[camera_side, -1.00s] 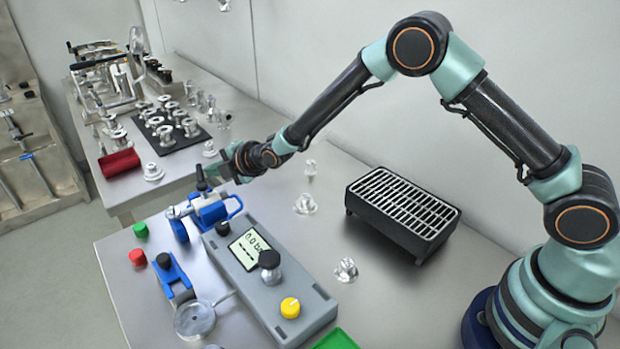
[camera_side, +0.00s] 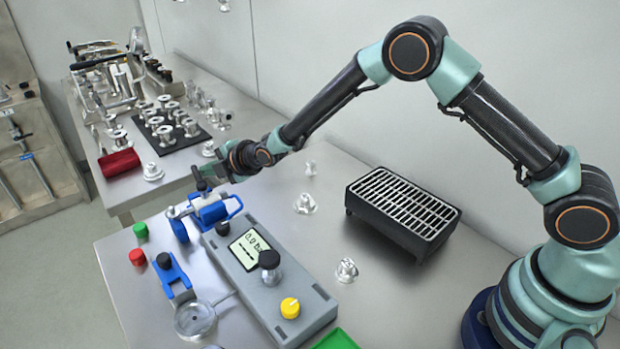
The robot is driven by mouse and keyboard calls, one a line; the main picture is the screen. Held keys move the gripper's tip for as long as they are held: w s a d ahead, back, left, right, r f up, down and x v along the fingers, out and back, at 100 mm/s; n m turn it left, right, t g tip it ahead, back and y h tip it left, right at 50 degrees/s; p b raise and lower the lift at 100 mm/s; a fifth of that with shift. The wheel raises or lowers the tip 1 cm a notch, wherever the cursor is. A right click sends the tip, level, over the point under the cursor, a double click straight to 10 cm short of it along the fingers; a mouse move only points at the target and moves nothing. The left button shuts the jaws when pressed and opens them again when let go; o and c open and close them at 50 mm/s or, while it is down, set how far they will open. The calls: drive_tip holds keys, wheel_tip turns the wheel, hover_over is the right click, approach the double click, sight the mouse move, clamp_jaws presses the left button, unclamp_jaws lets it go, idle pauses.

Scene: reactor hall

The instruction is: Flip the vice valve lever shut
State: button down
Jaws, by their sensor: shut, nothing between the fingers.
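A blue vice (camera_side: 229,203) stands at the far left end of the grey instrument box, on the near bench. A silver valve (camera_side: 205,199) is held in it. The valve's lever (camera_side: 198,178) has a dark tip and stands up from the valve, leaning slightly left. My gripper (camera_side: 213,171) is at the lever's upper right, very close to it. Its fingers are shut and empty. Whether they touch the lever cannot be told, as they are small and dark here.
The grey instrument box (camera_side: 228,246) has a display, a black knob (camera_side: 269,260) and a yellow knob (camera_side: 290,307). A black grated box (camera_side: 352,205) stands to the right. Loose metal fittings (camera_side: 305,204) lie between. Another blue holder (camera_side: 173,270) is at front left.

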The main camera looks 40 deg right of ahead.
drive_tip(key=shift+w+a, duration=0.3)
drive_tip(key=shift+a, duration=0.05)
idle(0.6)
drive_tip(key=shift+d, duration=0.1)
drive_tip(key=shift+s+d+f, duration=0.15)
drive_tip(key=shift+s+d, duration=0.9)
drive_tip(key=shift+s+d+f, duration=0.1)
drive_tip(key=shift+s+d, duration=0.9)
drive_tip(key=shift+h, duration=0.3)
drive_tip(key=shift+s+d+f, duration=0.15)
drive_tip(key=shift+s+d, duration=0.75)
drive_tip(key=shift+s+d+f, duration=0.1)
drive_tip(key=shift+s+d, duration=0.75)
drive_tip(key=shift+d, duration=0.05)
drive_tip(key=shift+h, duration=0.3)
